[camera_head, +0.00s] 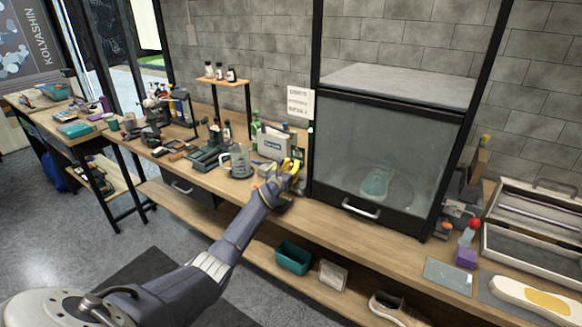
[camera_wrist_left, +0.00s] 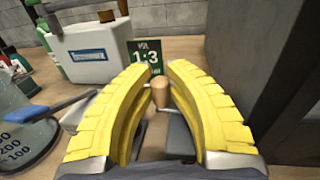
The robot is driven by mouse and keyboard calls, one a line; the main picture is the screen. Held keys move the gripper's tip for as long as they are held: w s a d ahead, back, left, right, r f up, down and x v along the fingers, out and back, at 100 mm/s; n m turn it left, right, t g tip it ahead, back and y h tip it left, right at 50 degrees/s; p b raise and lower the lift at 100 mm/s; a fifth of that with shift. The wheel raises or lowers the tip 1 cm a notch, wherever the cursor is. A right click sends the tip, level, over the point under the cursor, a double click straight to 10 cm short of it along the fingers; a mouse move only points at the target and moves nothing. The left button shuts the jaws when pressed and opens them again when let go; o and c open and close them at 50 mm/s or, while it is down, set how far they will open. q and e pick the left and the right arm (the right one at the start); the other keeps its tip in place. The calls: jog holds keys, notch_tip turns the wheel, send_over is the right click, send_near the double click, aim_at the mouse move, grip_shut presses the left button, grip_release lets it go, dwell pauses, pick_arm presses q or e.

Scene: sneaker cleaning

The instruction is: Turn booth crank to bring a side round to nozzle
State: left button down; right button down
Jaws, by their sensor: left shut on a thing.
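The booth (camera_head: 350,135) stands right of centre in the head view, with its glass front down. A teal shoe (camera_head: 375,183) shows through the glass on a round turntable (camera_head: 398,192). My left gripper (camera_head: 291,172), with yellow fingers, is at the booth's left side. In the left wrist view my gripper (camera_wrist_left: 160,74) is closed around the wooden crank knob (camera_wrist_left: 160,95), which stands upright between the fingers. The crank's metal arm below is partly hidden by the fingers. The nozzle cannot be made out. My right gripper is not in view.
A white box (camera_head: 272,143) and a green sign (camera_wrist_left: 146,55) stand behind my gripper. A measuring jug (camera_head: 240,162) is to its left. The booth's dark wall (camera_wrist_left: 245,60) is close on the right.

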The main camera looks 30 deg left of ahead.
pick_arm(q)
jog(key=shift+r+h, duration=0.1)
jog(key=shift+h, duration=0.2)
jog(key=c, duration=1.3)
grip_release()
jog(key=shift+s+d, duration=0.35)
jog(key=shift+s, duration=0.3)
jog(key=s, duration=1)
jog(key=shift+s+d, duration=0.25)
jog(key=shift+d, duration=0.2)
